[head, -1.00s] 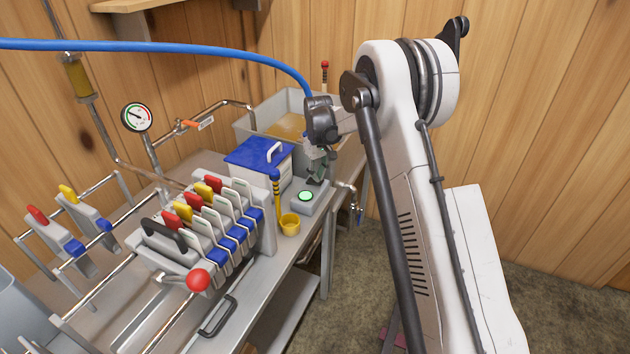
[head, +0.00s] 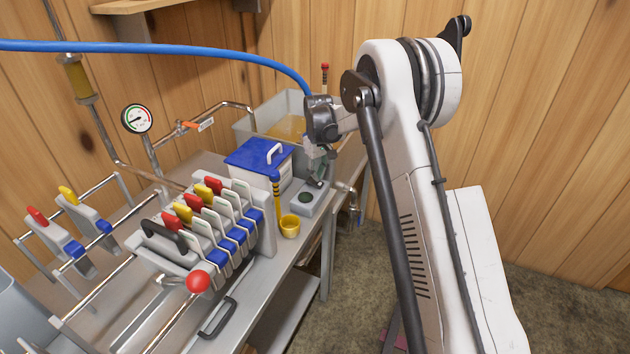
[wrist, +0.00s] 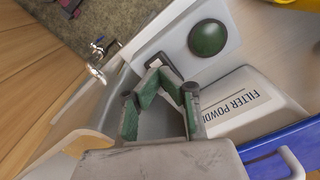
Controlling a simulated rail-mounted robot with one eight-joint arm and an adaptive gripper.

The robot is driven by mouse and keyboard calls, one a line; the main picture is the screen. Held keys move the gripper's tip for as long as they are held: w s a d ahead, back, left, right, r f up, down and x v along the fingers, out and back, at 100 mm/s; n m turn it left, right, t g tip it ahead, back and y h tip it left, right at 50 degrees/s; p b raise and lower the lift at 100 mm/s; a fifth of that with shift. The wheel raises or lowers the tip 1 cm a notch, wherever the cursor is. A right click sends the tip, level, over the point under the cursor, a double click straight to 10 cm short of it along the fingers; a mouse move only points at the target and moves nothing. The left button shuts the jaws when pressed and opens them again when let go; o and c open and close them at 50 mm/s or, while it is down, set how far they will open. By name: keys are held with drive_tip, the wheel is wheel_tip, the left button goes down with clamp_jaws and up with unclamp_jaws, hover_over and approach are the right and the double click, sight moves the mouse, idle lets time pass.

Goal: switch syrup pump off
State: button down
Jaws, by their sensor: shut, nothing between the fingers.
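The grey control box (head: 304,207) stands at the bench's right edge. Its round green lamp (head: 306,197) is dark and unlit; in the wrist view the lamp (wrist: 207,38) is a dull green dome. A small dark switch (wrist: 157,60) sits on the box beside the lamp, partly hidden by my fingers. My gripper (wrist: 160,72) is shut and empty, with its tips right at this switch; I cannot tell whether they touch it. In the head view my gripper (head: 317,178) is low over the back of the box.
A filter powder bin with a blue lid (head: 258,155) stands close left of the box. A tap (head: 350,192) juts out on the right. The filter press (head: 215,235) and a syrup tank (head: 245,122) are nearby.

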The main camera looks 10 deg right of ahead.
drive_tip(key=shift+r+p, duration=0.85)
drive_tip(key=shift+r, duration=1.9)
